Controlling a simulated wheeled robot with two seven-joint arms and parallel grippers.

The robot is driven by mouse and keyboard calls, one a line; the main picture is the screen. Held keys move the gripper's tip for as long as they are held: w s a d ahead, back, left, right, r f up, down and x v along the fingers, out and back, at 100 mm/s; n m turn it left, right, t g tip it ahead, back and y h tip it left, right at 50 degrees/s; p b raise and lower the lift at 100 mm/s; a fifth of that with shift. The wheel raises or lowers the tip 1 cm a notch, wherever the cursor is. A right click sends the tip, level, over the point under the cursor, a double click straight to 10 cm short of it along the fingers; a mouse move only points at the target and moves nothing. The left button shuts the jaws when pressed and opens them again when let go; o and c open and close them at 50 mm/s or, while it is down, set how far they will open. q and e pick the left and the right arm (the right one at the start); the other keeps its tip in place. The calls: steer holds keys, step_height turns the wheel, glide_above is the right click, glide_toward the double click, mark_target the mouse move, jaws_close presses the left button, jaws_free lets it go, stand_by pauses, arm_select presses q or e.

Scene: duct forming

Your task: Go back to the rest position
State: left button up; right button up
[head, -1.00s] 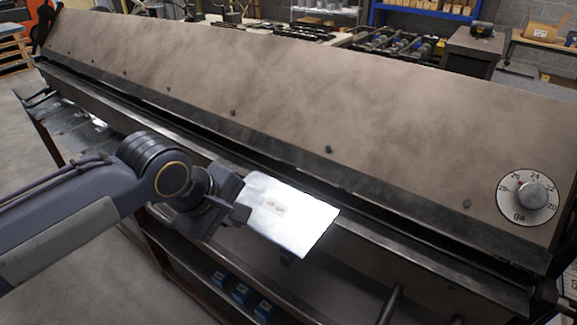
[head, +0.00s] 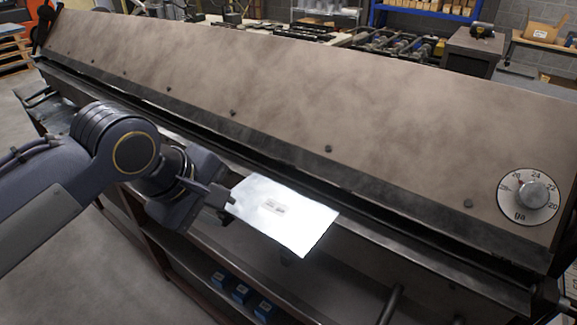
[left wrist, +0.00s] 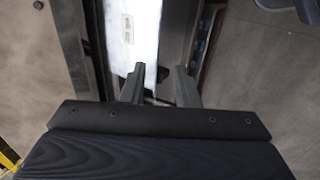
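A bright sheet metal piece (head: 285,215) with a small label lies at the front edge of the long brake machine (head: 290,95), its far edge at the machine's dark slot. My left gripper (head: 225,198) is at the sheet's left end in the head view. In the left wrist view the two fingers of my left gripper (left wrist: 160,72) stand apart. The sheet (left wrist: 130,35) shows beyond the fingertips, mostly in line with the left finger. I cannot tell whether a finger touches it.
A gauge dial (head: 529,195) is on the machine's right end. Small blue boxes (head: 241,293) sit on a shelf under the machine. The concrete floor (head: 70,290) at the lower left is clear. A dark handle bar (head: 391,303) sticks out at the front.

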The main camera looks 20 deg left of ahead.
arm_select(q)
steer(key=s+f+m+h, duration=0.1)
steer(key=s+f+m, duration=0.3)
steer(key=f+m, duration=0.2)
steer(key=s+d+f+m, duration=0.1)
steer(key=s+f+m, duration=0.4)
steer(key=f, duration=0.3)
steer(key=shift+m+h, duration=0.4)
steer(key=shift+m, duration=0.3)
stand_by(0.4)
